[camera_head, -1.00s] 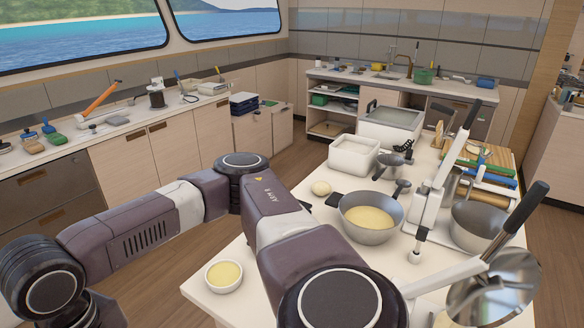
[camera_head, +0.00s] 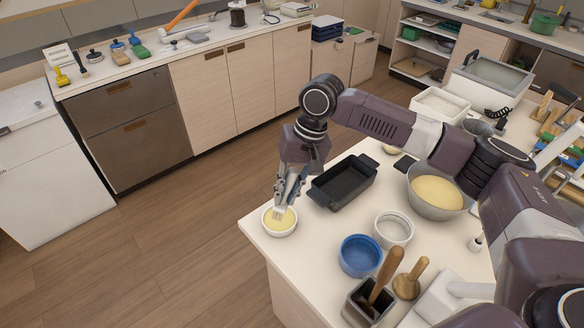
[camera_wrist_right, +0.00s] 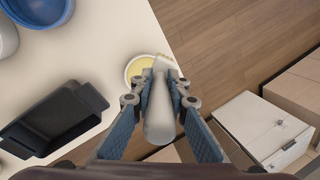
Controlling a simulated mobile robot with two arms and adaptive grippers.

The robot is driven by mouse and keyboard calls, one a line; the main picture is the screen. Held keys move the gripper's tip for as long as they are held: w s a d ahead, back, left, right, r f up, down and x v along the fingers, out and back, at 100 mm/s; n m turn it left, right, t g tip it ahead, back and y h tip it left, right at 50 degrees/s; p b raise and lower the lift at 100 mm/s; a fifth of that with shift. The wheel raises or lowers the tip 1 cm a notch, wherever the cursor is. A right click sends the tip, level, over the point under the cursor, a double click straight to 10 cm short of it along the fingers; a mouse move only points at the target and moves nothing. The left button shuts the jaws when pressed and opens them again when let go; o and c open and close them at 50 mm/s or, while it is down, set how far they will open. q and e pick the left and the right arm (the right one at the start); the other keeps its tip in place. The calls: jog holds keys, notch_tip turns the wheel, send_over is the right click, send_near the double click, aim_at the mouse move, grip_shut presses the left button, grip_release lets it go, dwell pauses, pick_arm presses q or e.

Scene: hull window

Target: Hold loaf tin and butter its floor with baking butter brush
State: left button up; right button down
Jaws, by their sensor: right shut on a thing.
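My right gripper (camera_head: 285,196) is shut on the butter brush, whose pale head (camera_head: 278,214) points down over the small white bowl of yellow butter (camera_head: 280,231) at the table's near-left corner. In the right wrist view the brush's light handle (camera_wrist_right: 160,112) sits between the fingers, with the bristles over the bowl's right rim. I cannot tell whether they touch the butter. The dark loaf tin (camera_head: 343,182) stands upright and empty on the table, just right of my gripper; it also shows at the left in the wrist view (camera_wrist_right: 52,122). My left gripper is not seen.
Right of the bowl stand a blue bowl (camera_head: 360,256), a white cup (camera_head: 393,229) and a dark holder (camera_head: 366,305) with a wooden-handled tool. A steel bowl of yellow mixture (camera_head: 436,190) is behind, partly near my arm. Floor is open left of the table.

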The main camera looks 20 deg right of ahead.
jog(key=shift+m+y, duration=0.4)
jog(key=shift+m, duration=0.1)
jog(key=w+f+b, duration=0.1)
jog(key=f, duration=0.1)
jog(key=w+d+f+b, duration=0.1)
jog(key=w+f+b, duration=0.1)
jog(key=w+d+f+b, duration=0.1)
jog(key=f+b, duration=0.1)
jog(key=shift+w+f, duration=0.3)
pick_arm(q)
notch_tip(320, 180, down, 6)
jog(key=b, duration=0.2)
jog(key=shift+s+a, duration=0.25)
jog(key=shift+s, duration=0.05)
pick_arm(e)
jog(key=shift+f, duration=0.4)
pick_arm(q)
jog(key=shift+s+r, duration=0.1)
jog(key=shift+s, duration=0.05)
pick_arm(e)
jog(key=shift+a+f, duration=0.1)
jog(key=shift+f, duration=0.4)
pick_arm(q)
jog(key=shift+r+p, duration=0.65)
jog(key=shift+p, duration=0.15)
pick_arm(e)
jog(key=shift+s+f, duration=0.25)
jog(key=shift+f, duration=0.05)
dwell(1.7)
